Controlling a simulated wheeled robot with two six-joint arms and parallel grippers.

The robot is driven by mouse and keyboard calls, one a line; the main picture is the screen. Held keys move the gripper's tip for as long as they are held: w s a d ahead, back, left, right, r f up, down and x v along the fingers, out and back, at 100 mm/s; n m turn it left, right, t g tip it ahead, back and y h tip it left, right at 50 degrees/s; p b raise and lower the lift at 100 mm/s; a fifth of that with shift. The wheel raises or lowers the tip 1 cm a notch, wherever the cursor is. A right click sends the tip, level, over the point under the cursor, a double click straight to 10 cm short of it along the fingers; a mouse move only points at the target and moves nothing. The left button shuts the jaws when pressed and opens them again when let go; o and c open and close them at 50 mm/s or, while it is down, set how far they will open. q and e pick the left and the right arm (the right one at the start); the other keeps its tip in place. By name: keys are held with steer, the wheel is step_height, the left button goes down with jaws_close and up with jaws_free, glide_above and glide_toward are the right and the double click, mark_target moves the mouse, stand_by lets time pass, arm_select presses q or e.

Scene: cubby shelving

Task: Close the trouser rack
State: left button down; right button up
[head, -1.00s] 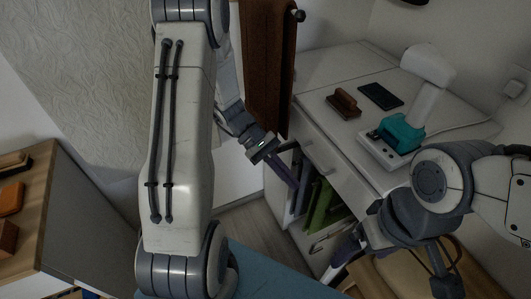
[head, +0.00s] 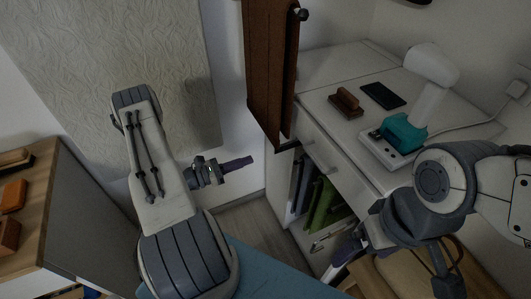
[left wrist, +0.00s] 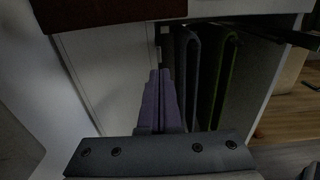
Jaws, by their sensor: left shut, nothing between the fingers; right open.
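The trouser rack, with green trousers (head: 322,205) and grey trousers (head: 302,188) hanging in it, is in the open bay of the white cabinet, below its drawer. How far the rack stands out is hard to tell. My left gripper (head: 248,161) is shut and empty, left of the cabinet and apart from it. In the left wrist view its purple fingers (left wrist: 160,98) are together, with the grey trousers (left wrist: 188,75) and green trousers (left wrist: 219,80) beyond and to the right. My right gripper (head: 343,262) is open at the lower right, partly hidden by its own arm.
The cabinet top (head: 335,65) holds a brown stamp-like block (head: 345,102), a dark flat pad (head: 383,94) and a teal-and-white device (head: 402,133). A brown panel (head: 270,70) hangs left of it. A wooden-topped unit (head: 45,185) stands left. Grey floor (head: 250,222) is clear between.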

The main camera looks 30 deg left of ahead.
arm_select(q)
steer(key=x, duration=0.7)
steer(key=shift+w+d+p, duration=0.2)
steer(key=shift+w+p, duration=0.05)
steer(key=shift+p, duration=0.2)
arm_select(e)
steer(key=shift+r, duration=0.55)
